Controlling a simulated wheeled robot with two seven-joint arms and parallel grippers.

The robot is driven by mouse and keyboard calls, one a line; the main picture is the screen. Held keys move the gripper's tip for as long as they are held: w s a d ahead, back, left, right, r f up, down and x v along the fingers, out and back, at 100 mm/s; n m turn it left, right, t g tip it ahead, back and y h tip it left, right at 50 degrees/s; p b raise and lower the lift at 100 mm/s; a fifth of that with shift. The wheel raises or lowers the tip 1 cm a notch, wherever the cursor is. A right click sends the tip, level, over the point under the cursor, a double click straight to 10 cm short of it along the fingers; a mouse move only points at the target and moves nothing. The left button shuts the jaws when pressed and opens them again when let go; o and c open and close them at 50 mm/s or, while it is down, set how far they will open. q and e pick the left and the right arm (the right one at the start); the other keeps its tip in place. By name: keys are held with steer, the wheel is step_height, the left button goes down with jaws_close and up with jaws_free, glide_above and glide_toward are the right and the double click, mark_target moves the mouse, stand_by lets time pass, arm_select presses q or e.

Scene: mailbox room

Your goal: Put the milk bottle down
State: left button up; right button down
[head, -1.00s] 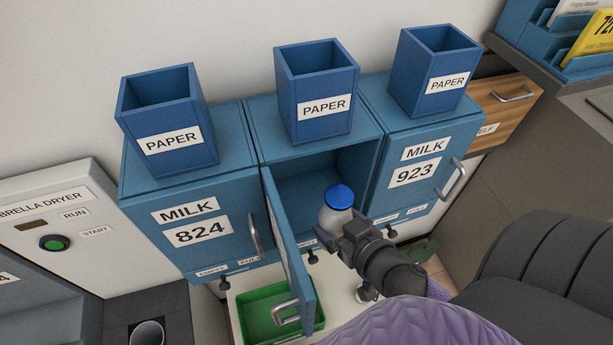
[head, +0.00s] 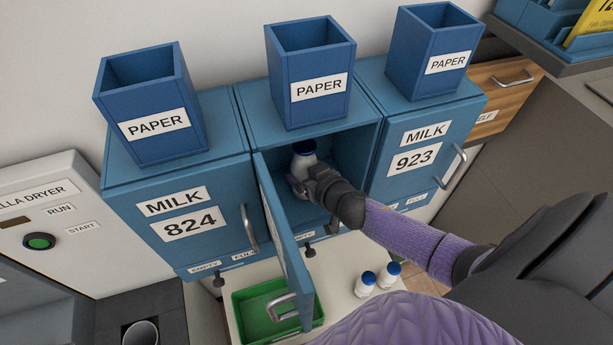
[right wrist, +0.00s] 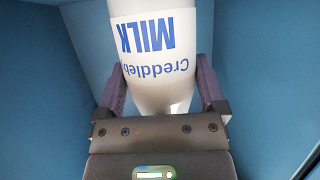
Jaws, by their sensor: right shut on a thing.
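The milk bottle (head: 303,158) is white with a blue cap and stands inside the open middle blue cabinet (head: 352,150). Its printed label shows upside down in the right wrist view (right wrist: 152,50). My right gripper (head: 302,185) is shut on the bottle, with one finger on each side of it, and reaches in through the cabinet opening. The bottle looks about upright; whether its base touches the cabinet floor is hidden. The cabinet door (head: 284,245) stands open at the left of my arm. My left gripper is not in view.
Closed cabinets MILK 824 (head: 185,213) and MILK 923 (head: 424,150) flank the opening. Blue PAPER boxes stand on top. Below are a green tray (head: 254,312) and two more blue-capped bottles (head: 365,284) on a white surface. An umbrella dryer (head: 60,215) is at left.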

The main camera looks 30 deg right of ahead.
steer(key=shift+w, duration=0.15)
steer(key=shift+f, duration=0.15)
jaws_free()
